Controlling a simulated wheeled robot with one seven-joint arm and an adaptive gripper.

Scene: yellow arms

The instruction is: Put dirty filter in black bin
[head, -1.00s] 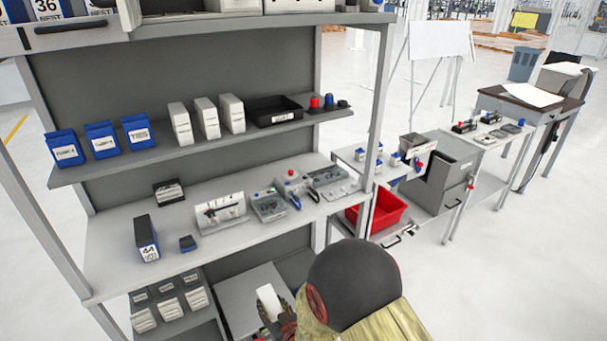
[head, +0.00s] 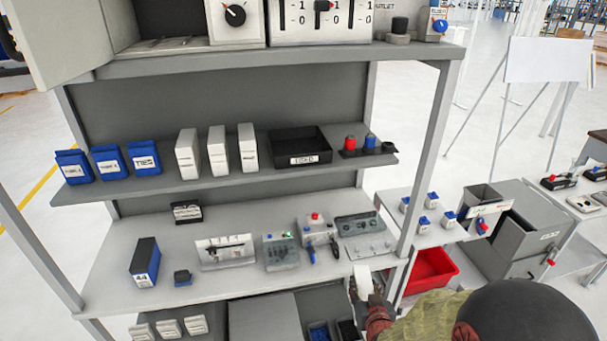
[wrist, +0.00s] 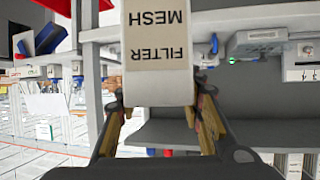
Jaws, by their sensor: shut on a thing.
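My gripper (wrist: 155,115) is shut on a white filter (wrist: 158,60) labelled "FILTER MESH", upside down in the wrist view. In the head view the held filter (head: 363,277) is in front of the middle shelf's front right edge, with my gripper (head: 372,297) just below it. A black open tray (head: 318,159) with a white label stands on the upper shelf, above and left of the gripper. A small black bin (head: 347,330) stands low beside a blue one, partly cut off. I cannot tell which of these is the black bin meant.
The middle shelf (head: 120,252) holds several devices. A rack post (head: 428,150) rises right of the gripper. A red bin (head: 432,270) and a grey cabinet (head: 535,220) are further right.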

